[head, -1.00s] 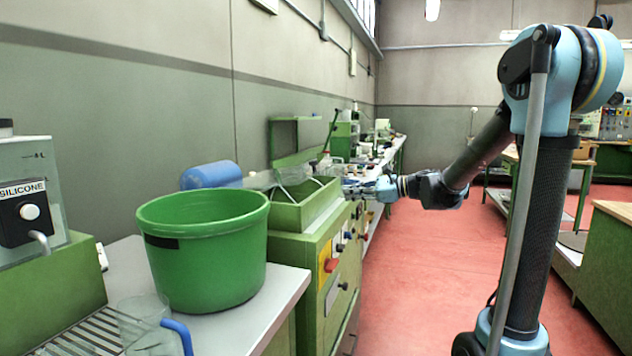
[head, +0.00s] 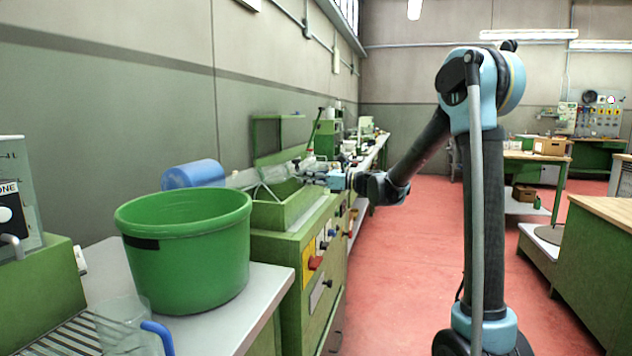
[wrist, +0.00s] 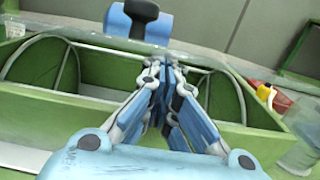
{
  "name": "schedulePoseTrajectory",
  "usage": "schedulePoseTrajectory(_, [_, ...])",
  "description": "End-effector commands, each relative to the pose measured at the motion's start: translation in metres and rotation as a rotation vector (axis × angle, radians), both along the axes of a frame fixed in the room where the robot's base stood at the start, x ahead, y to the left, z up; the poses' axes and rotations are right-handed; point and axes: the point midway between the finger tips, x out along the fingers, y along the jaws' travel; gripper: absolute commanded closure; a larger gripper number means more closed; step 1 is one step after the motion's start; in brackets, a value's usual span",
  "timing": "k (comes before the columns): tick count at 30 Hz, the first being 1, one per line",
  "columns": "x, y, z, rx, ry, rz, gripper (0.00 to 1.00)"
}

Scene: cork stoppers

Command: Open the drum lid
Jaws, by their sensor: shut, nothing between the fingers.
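The green open-topped machine box (head: 300,215) stands behind the green bucket. In the wrist view its green front wall (wrist: 60,115) runs below my gripper, with curved arcs visible inside. A clear strip crosses its far side, with a blue block bearing a black knob (wrist: 140,12) beyond my fingertips. I cannot tell for certain which part is the drum lid. My gripper (wrist: 160,68) is shut and empty over the box, its fingertips near the blue block; contact cannot be told. In the head view my gripper (head: 312,178) reaches in from the right; its tips are small there.
A large green bucket (head: 190,255) and a clear jug with blue handle (head: 135,330) stand on the near bench. A blue cylinder (head: 193,174) lies by the wall. A red-and-yellow item (wrist: 272,98) is right of the box. The red floor (head: 400,270) is open.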

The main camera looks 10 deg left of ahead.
Motion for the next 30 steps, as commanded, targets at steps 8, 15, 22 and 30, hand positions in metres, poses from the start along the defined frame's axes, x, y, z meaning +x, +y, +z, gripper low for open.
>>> schedulePoseTrajectory(8, [0.001, 0.023, 0.001, 0.000, 0.000, 0.001, 1.00])
schedulePoseTrajectory(15, [0.002, 0.024, 0.001, 0.000, 0.000, 0.001, 1.00])
schedulePoseTrajectory(22, [0.002, 0.024, 0.002, -0.003, 0.000, 0.000, 1.00])
schedulePoseTrajectory(30, [0.002, 0.024, 0.007, -0.017, 0.001, -0.001, 1.00])
